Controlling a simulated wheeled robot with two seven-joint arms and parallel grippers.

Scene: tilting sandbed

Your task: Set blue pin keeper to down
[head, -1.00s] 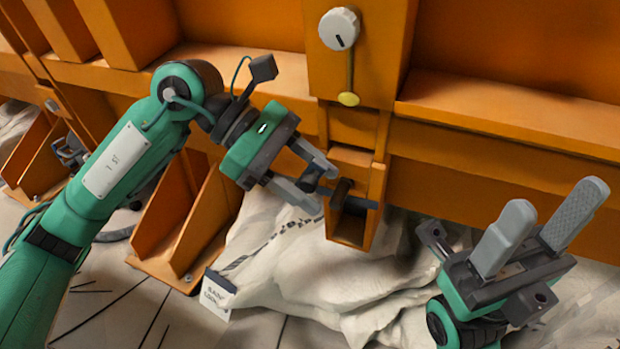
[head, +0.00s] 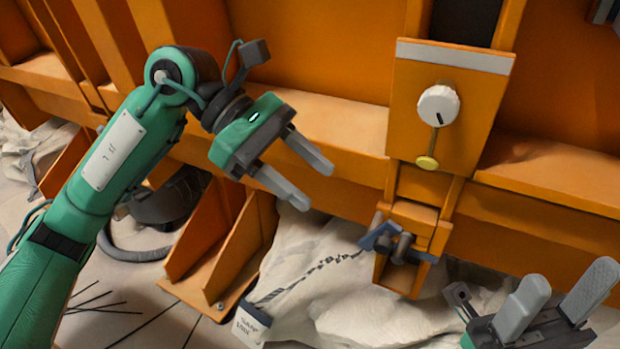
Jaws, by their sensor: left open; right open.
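The blue pin keeper (head: 380,237) is a small blue piece at the left of the orange chute mouth (head: 398,280), low on the orange frame. A dark grey pin (head: 403,246) sits beside it, and a bluish strip shows to the pin's right. The keeper's exact tilt is too small to tell. My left gripper (head: 318,190) is open and empty, up and left of the keeper and apart from it. My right gripper (head: 568,296) is open and empty at the lower right, its fingers pointing up, apart from the keeper.
A white knob (head: 438,105) with a yellow-tipped lever (head: 427,163) is on the orange plate above the chute. An orange ledge (head: 545,190) runs across. White sacking (head: 330,300) lies below, with a white tag (head: 252,322). An orange bracket (head: 215,245) stands left of it.

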